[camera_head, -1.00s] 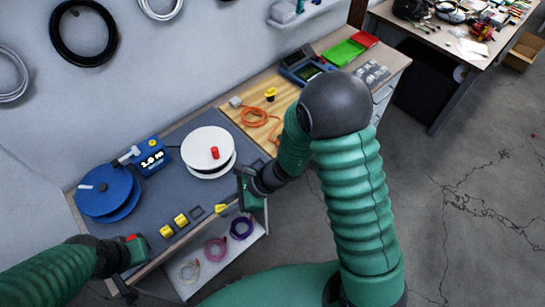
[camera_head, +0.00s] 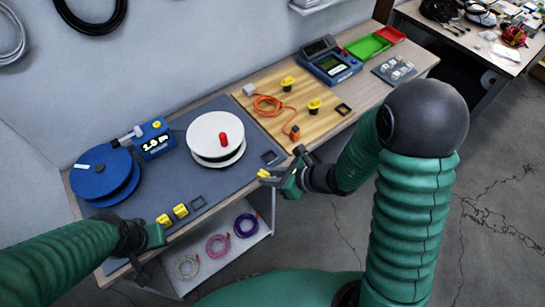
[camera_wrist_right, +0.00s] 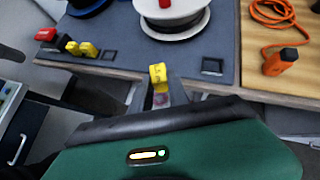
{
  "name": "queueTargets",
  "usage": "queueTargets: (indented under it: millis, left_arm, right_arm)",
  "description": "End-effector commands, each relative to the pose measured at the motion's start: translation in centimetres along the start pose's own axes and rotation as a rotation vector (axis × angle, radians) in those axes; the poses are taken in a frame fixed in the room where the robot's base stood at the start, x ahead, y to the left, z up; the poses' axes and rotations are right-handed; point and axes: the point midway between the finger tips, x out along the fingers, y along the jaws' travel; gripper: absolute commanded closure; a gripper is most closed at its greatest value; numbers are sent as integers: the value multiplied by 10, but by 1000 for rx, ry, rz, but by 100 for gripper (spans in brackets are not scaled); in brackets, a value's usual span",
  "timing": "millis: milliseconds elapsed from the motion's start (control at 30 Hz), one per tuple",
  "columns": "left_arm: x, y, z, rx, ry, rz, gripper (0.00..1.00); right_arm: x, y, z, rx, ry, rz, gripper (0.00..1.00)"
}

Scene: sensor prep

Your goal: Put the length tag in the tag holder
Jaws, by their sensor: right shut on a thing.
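A small yellow length tag (camera_head: 264,173) is in my right gripper (camera_head: 280,179), shut on it in the air just off the front edge of the bench. The tag also shows in the right wrist view (camera_wrist_right: 157,73), upright at the fingertips. Dark square frames lie flat and empty on the bench: one by the white reel (camera_head: 269,157), one beside the yellow tags (camera_head: 197,202), one on the wooden board (camera_head: 343,109). I cannot tell which is the tag holder. My left gripper (camera_head: 145,256) hangs at the bench's front left; its fingers are unclear.
Two other yellow tags (camera_head: 172,215) stand at the front edge. A blue reel (camera_head: 104,178), a blue length counter (camera_head: 154,140) and a white reel (camera_head: 215,138) stand behind. An orange cord (camera_head: 268,105) lies on the wooden board (camera_head: 262,123). Cable coils sit on a shelf below.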

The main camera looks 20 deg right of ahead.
Motion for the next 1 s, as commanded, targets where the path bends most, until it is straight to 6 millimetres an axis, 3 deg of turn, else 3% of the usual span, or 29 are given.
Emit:
queueTargets:
  millis: [33, 400, 567, 767, 1000]
  left_arm:
    - [-12, 0, -4, 0, 4, 0, 100]
    - [-40, 0, -11, 1, 4, 0, 100]
    - [-46, 0, -12, 1, 4, 0, 100]
    - [-52, 0, -13, 0, 4, 0, 100]
    - [-51, 0, -13, 1, 4, 0, 100]
  right_arm:
    - [-1, -10, 8, 1, 0, 0, 100]
    - [34, -86, 26, -1, 1, 1, 100]
    - [44, -105, 30, -2, 1, 0, 100]
    - [66, -107, 4, 0, 2, 3, 100]
    - [68, -108, 2, -2, -1, 0, 100]
